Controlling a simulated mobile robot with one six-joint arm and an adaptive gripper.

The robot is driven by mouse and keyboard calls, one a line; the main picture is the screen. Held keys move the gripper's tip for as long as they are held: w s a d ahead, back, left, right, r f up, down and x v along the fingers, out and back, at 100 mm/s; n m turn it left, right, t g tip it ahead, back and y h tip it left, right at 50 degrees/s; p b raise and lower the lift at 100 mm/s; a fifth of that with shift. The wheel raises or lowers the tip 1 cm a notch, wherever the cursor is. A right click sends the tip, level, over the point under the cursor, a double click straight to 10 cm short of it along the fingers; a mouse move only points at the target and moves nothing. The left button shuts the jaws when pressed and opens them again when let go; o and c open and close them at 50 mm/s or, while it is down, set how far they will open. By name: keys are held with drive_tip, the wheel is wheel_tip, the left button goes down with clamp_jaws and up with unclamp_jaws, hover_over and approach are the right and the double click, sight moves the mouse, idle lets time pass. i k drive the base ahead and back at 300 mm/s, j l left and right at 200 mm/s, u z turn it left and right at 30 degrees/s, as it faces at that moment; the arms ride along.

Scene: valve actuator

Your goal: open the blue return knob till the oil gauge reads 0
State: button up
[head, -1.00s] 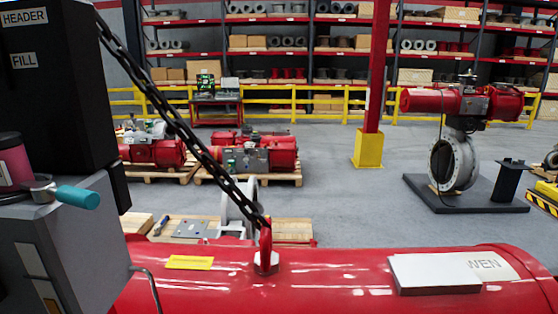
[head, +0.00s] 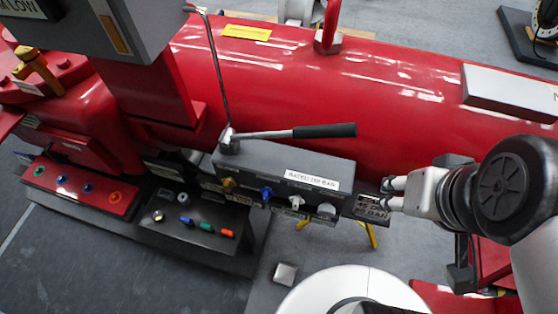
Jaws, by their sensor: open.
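The blue knob (head: 266,194) is on the front of a grey block (head: 285,165) with a long black-handled lever on top. A yellow-brown knob (head: 229,183) is to its left, and a white fitting (head: 296,202) is to its right. A round pale part (head: 326,210) on the same block may be a gauge; no reading is legible. My gripper (head: 388,194) is to the right of the block, its two fingers apart and pointing left. It is beside a small lettered plate (head: 373,208), clear of the blue knob; contact with the plate cannot be told.
A large red cylinder (head: 330,80) runs behind the block. A red panel (head: 85,188) and a black tray (head: 195,217) with small coloured parts are at the left. The lever's handle (head: 325,131) sticks out above the block. Grey floor shows at lower left.

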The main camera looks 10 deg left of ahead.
sight(267, 192)
drive_tip(key=k+j+u, duration=0.1)
drive_tip(key=u, duration=0.35)
drive_tip(key=j+u, duration=0.25)
drive_tip(key=u, duration=0.25)
